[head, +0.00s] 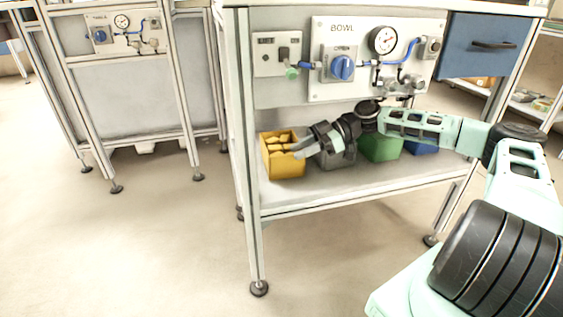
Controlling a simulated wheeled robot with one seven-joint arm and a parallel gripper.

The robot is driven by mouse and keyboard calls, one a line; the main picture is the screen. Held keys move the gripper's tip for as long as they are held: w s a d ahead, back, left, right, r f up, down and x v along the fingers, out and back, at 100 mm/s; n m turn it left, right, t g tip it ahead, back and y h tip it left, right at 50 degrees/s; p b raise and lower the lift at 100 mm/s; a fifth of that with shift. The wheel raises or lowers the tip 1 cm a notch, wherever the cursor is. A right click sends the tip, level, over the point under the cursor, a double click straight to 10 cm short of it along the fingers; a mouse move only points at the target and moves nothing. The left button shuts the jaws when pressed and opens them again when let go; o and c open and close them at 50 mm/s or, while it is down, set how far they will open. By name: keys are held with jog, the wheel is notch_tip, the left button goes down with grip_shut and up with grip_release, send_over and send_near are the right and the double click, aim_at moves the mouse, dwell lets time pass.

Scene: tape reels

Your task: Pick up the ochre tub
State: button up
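The ochre tub (285,167) stands upright at the left end of the lower shelf, under the bench. My gripper (293,149) comes in from the right, with its pale fingers at the tub's right side and upper rim. The fingertips overlap the tub in this view, and ochre shapes show at its opening. I cannot tell whether the fingers touch or close on the tub.
On the lower shelf (330,193), a grey tub (336,159), a green tub (380,147) and a blue tub (420,149) stand to the right, partly behind my arm. A bench leg (250,220) rises near the ochre tub. A gauge panel (340,88) hangs above.

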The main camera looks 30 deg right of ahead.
aim_at(280, 162)
jog(key=shift+x, duration=1.1)
grip_shut()
dwell(0.6)
